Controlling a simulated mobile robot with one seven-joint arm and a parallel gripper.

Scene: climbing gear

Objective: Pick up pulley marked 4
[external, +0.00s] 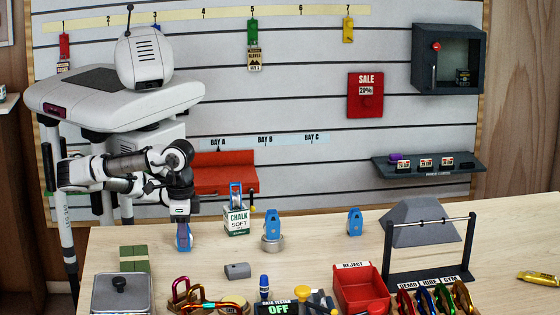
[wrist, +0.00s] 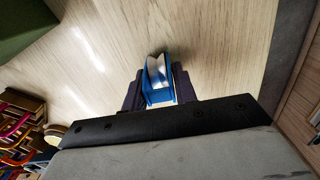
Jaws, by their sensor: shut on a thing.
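My gripper (external: 182,222) points down over the left back part of the wooden table and is shut on a blue pulley (external: 183,238). In the wrist view the pulley (wrist: 157,82) sits between the dark fingers. I cannot tell whether it touches the table, and I cannot read a number on it. Other blue pulleys show in the external view: one (external: 272,224) on a round metal piece, one (external: 355,221) on the table further right, and a blue framed piece (external: 236,194) on top of the chalk box. No 4 is readable on any of them.
The chalk box (external: 238,221) stands right of my gripper. A green block (external: 133,258) and a lidded grey box (external: 121,295) are at the front left. A grey block (external: 237,271), carabiners (external: 189,294), a red reject bin (external: 360,290) and a black rack (external: 430,275) occupy the front.

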